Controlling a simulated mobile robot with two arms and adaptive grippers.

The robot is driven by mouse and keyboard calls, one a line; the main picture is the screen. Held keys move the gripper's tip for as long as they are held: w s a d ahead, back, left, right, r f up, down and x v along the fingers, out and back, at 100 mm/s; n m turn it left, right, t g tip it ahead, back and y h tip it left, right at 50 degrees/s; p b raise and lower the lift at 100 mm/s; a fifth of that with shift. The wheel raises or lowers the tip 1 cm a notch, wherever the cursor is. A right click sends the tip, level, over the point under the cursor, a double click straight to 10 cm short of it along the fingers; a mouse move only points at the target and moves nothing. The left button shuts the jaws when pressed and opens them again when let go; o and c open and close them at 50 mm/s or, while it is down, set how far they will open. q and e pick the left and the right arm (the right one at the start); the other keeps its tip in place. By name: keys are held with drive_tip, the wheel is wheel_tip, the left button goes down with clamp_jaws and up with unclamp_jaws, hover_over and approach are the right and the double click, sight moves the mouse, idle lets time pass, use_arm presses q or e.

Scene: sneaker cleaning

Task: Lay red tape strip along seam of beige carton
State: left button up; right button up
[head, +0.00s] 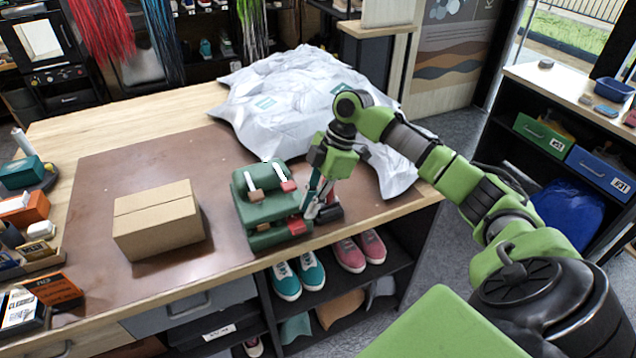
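The beige carton (158,222) sits closed on the brown mat, with its seam running across the top. A green holder (262,212) stands to its right near the table's front edge. Small red parts (289,186) show on the holder's top and lower front. I cannot tell which of them, if any, is the red tape strip. My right gripper (312,208) points down at the holder's right side, close to the lower red part. Its fingertips are small and partly lost against the holder, so its opening and any grasp are unclear. My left gripper is out of view.
A crumpled white sheet (300,95) covers the back right of the table. Boxes and small items, including an orange and black box (55,290), line the left edge. The brown mat (110,180) is bare around the carton. Shoes (298,275) stand on a shelf below.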

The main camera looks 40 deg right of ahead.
sight(305, 227)
drive_tip(key=p+x, duration=0.1)
drive_tip(key=x, duration=0.5)
clamp_jaws()
drive_tip(key=shift+s+a+p, duration=0.2)
drive_tip(key=shift+s+p, duration=0.55)
drive_tip(key=shift+p, duration=0.05)
drive_tip(key=s+a+p, duration=0.2)
drive_tip(key=s+p, duration=0.4)
drive_tip(key=s, duration=0.2)
drive_tip(key=shift+s, duration=0.15)
idle(0.5)
